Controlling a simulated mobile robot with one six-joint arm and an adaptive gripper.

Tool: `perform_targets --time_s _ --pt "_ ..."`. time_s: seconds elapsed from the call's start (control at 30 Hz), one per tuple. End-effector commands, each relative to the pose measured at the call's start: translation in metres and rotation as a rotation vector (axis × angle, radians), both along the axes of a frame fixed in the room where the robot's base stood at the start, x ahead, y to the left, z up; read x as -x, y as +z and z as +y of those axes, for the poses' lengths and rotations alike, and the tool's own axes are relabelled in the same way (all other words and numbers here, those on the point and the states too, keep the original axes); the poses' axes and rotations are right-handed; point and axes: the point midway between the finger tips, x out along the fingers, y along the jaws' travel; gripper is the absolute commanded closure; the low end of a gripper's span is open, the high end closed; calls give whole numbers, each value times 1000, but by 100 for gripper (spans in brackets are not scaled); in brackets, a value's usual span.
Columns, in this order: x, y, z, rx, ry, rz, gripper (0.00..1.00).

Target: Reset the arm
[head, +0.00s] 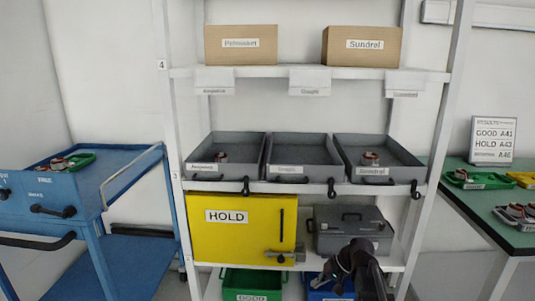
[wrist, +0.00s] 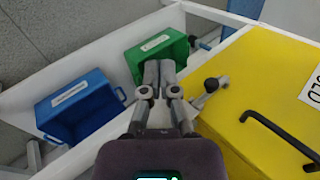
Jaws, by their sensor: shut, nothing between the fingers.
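My gripper (head: 340,270) shows at the bottom of the head view, in front of the lower shelf and the grey lidded box. In the wrist view my gripper (wrist: 158,72) has its two fingers together with nothing between them. Its tips overlap the near edge of the green bin (wrist: 176,46) in that picture; I cannot tell how far apart they are in depth. The yellow HOLD box (head: 240,245) is left of my gripper in the head view, and the yellow box (wrist: 265,85) fills the right of the wrist view.
A white shelf rack (head: 300,186) carries three grey trays, some holding small parts. The grey lidded box (head: 335,220) stands beside the HOLD box. The blue bin (wrist: 85,105) is on the bottom shelf. A blue cart (head: 125,170) stands left, a green table (head: 500,205) right.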

Motion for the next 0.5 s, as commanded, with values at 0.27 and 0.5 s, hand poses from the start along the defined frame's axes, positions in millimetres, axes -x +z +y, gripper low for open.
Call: perform_targets --time_s 0.27,0.5 --pt "66 -30 5 331 87 42 100" --pt "94 -38 -2 512 129 52 100"
